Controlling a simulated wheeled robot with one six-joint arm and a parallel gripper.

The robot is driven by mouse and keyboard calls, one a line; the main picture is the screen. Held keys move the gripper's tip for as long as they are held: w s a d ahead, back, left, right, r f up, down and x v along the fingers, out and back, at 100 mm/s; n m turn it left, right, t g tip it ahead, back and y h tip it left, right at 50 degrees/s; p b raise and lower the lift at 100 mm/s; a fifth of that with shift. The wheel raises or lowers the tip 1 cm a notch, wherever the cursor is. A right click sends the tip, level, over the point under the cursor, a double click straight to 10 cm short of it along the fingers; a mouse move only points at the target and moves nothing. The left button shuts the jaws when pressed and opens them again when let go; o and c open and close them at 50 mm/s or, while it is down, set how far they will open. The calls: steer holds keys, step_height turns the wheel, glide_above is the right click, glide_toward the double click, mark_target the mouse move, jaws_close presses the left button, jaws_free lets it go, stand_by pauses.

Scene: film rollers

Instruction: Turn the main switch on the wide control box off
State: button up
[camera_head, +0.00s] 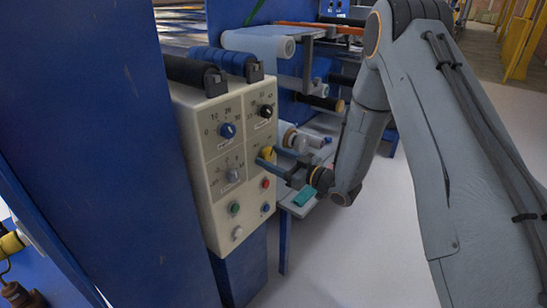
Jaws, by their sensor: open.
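The wide control box (204,212) is cream and stands left of centre, its panel facing right. It carries a blue dial knob (228,130), a black dial knob (265,112), a grey dial knob (233,176) and a yellow knob (268,151). I cannot read which control is labelled the main switch. My gripper (268,163) reaches in from the right, close to the panel at the yellow knob. Its jaws are open, and I cannot tell whether they touch the knob. The gripper hides part of the panel below it.
Below the knobs are a red button (265,184), a green button (234,208), a blue button (265,208) and a white button (237,232). A blue machine frame (110,150) fills the left. Film rollers (258,43) stand behind the box. The pale floor at lower right is open.

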steer(key=c, duration=1)
steer(key=shift+c, duration=0.2)
steer(key=shift+n, duration=0.3)
steer(key=n+b, duration=0.4)
steer(key=n, duration=0.2)
steer(key=shift+f, duration=0.15)
steer(key=n+b, duration=0.2)
steer(key=n, duration=0.2)
steer(key=shift+n+b, duration=1.1)
steer(key=shift+n, duration=0.5)
